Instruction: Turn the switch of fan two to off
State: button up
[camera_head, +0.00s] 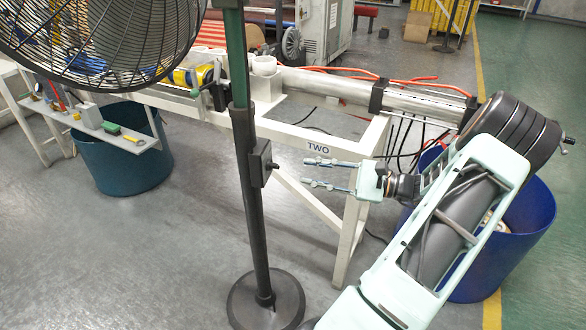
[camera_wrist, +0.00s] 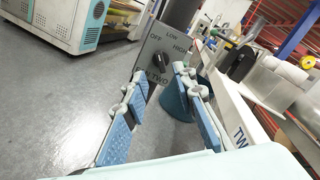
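The fan two switch is a dark box (camera_head: 258,164) on the black fan pole (camera_head: 247,190), with a small knob on its right side. I cannot tell clearly which label the knob points to. My gripper (camera_head: 307,172) is open and empty, to the right of the switch and apart from it. Its blue-padded fingers (camera_wrist: 160,76) spread either side of the plate's lower part in the wrist view.
The fan cage (camera_head: 100,40) is at upper left; its round base (camera_head: 266,300) stands on the floor. A white frame table (camera_head: 345,225) marked TWO stands behind the fan pole. Blue bin (camera_head: 515,235) is at right, teal bin (camera_head: 120,165) at left.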

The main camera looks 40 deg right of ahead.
jog(key=shift+v, duration=2.1)
